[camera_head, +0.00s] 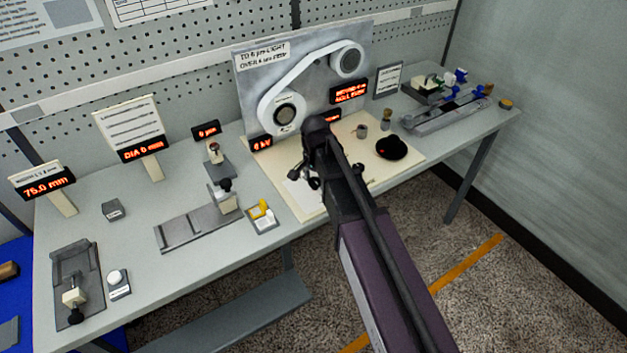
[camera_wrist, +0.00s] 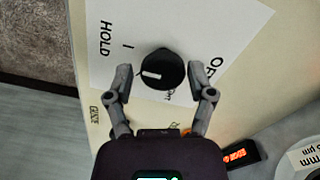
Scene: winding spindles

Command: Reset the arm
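My gripper (camera_head: 309,180) is over the cream board (camera_head: 278,196) at the front middle of the bench. In the wrist view my gripper (camera_wrist: 160,80) is open, its two fingers apart on either side of a round black knob (camera_wrist: 165,63). Gaps show between the knob and the fingers, and I cannot tell the height between them. The knob has a white pointer mark and sits on a white card (camera_wrist: 215,25) lettered "HOLD", "I" and a partly hidden word starting with "O". In the head view my arm hides the knob.
A belt panel (camera_head: 246,84) with two rollers stands behind my gripper. A black lump (camera_head: 391,147) and small cups are on the board's right. A grey slide fixture (camera_head: 198,229) and yellow-white pieces (camera_head: 262,215) lie left. A long grey fixture (camera_head: 445,113) is at the right end.

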